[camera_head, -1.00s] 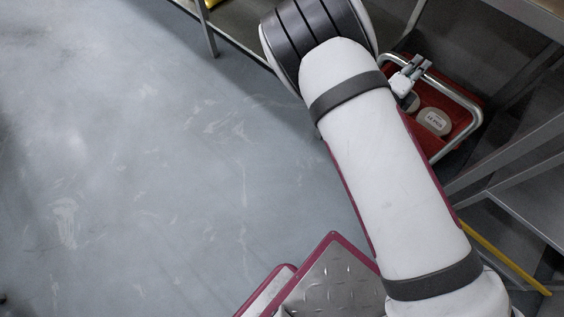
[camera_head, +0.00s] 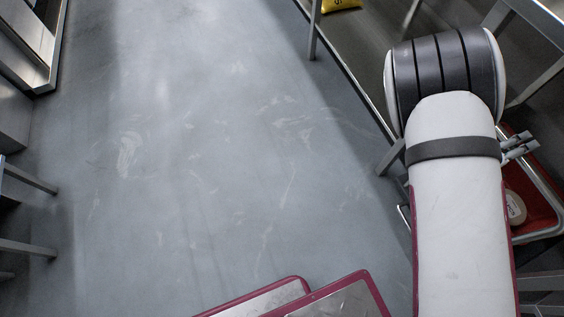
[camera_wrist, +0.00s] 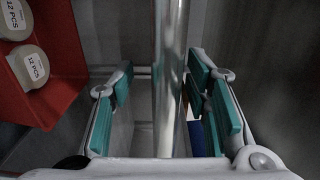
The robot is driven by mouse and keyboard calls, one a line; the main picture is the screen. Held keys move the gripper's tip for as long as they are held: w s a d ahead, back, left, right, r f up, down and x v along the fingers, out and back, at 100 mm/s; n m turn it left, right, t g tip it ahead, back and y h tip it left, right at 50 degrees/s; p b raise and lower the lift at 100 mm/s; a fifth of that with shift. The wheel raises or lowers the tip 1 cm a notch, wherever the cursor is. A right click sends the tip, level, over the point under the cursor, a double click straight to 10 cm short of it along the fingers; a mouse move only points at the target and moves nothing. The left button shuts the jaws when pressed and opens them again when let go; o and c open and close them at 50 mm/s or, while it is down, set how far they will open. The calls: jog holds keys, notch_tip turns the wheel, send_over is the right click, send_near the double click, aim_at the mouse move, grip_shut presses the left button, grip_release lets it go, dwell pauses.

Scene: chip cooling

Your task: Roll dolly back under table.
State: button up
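The dolly's bent metal handle (camera_head: 546,190) shows at the right edge of the head view, over a red crate (camera_head: 540,212) with pale round containers (camera_head: 516,208). My gripper (camera_head: 520,146) is at the handle, partly behind my arm. In the wrist view, the upright metal bar (camera_wrist: 169,90) runs between the teal-padded fingers of my gripper (camera_wrist: 163,80). A gap shows left of the bar; the right pad looks close to it. The red crate (camera_wrist: 62,85) is at left in that view. The dolly's base and wheels are hidden. A steel table (camera_head: 313,35) stands at the upper right.
A yellow item (camera_head: 340,5) lies on the table's lower shelf at the top. Grey floor (camera_head: 210,150) is clear through the middle. Metal furniture legs (camera_head: 30,178) stand along the left edge.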

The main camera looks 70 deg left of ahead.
jog(key=shift+a+r, duration=0.1)
jog(key=shift+r, duration=0.05)
jog(key=shift+s, duration=0.2)
jog(key=s+p, duration=0.5)
jog(key=s, duration=0.6)
jog(key=shift+s+a, duration=0.2)
jog(key=shift+s, duration=0.1)
